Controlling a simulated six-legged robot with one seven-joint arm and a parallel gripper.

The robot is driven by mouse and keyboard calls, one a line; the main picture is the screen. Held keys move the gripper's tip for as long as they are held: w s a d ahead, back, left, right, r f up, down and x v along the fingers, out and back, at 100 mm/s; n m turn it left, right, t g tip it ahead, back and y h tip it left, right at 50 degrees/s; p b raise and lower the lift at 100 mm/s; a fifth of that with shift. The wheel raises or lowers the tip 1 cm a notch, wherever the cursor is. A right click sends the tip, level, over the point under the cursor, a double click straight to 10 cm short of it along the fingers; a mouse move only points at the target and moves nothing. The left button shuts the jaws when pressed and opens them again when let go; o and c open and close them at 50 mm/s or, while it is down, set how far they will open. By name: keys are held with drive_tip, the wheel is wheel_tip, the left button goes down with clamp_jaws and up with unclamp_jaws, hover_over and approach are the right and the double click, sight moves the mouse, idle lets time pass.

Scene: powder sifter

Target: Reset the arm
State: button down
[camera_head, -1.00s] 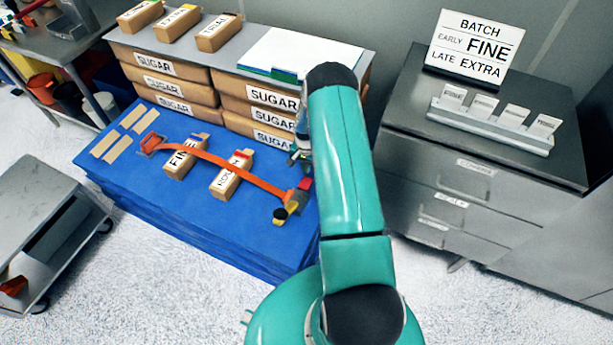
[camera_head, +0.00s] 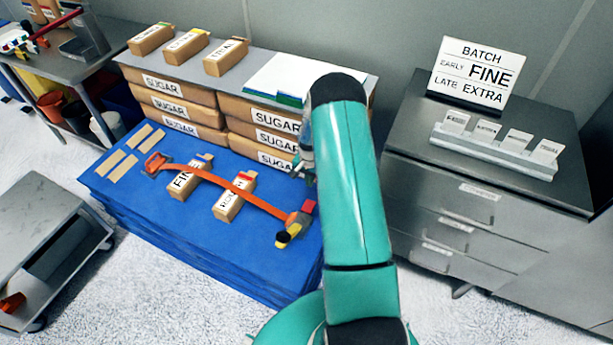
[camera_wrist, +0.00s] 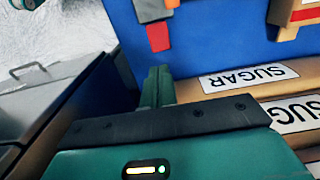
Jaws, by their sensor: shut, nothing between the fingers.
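My arm is teal and rises through the middle of the body camera view, bent over at a black elbow joint. My gripper (camera_head: 303,170) shows only partly behind the arm's left edge, near the right-hand sugar bags. In the wrist view its teal fingers (camera_wrist: 157,87) are together with nothing between them. They point toward the blue platform (camera_wrist: 215,40) and lie beside a bag labelled SUGAR (camera_wrist: 245,80). I cannot tell whether they touch the bag.
An orange strap (camera_head: 225,184) crosses two boxes on the blue platform (camera_head: 135,193). Sugar bags (camera_head: 165,88) stack behind it under a grey shelf. A grey drawer cabinet (camera_head: 440,185) with a batch sign (camera_head: 478,70) stands right. A cart (camera_head: 40,235) stands left on pale floor.

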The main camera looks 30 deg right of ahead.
drive_tip(key=s+a+r+n+t, duration=0.15)
drive_tip(key=a+r, duration=0.25)
drive_tip(key=r, duration=0.7)
drive_tip(key=a+r+n+h, duration=0.15)
drive_tip(key=a+r, duration=0.35)
drive_tip(key=r, duration=0.5)
drive_tip(key=s+a+r+n+t+y, duration=0.15)
drive_tip(key=a+r, duration=0.25)
drive_tip(key=r, duration=0.7)
drive_tip(key=s+a+r+n, duration=0.4)
drive_tip(key=s+a+r, duration=0.4)
drive_tip(key=s+r, duration=0.15)
drive_tip(key=s+a+r+n+t, duration=0.1)
drive_tip(key=s+a+r, duration=0.1)
drive_tip(key=s, duration=0.5)
drive_tip(key=s+a+r+n+t, duration=0.1)
drive_tip(key=s+a+r+n, duration=0.1)
drive_tip(key=s+a, duration=0.2)
drive_tip(key=s, duration=0.2)
drive_tip(key=shift+s+r+t, duration=0.3)
drive_tip(key=shift+s, duration=0.05)
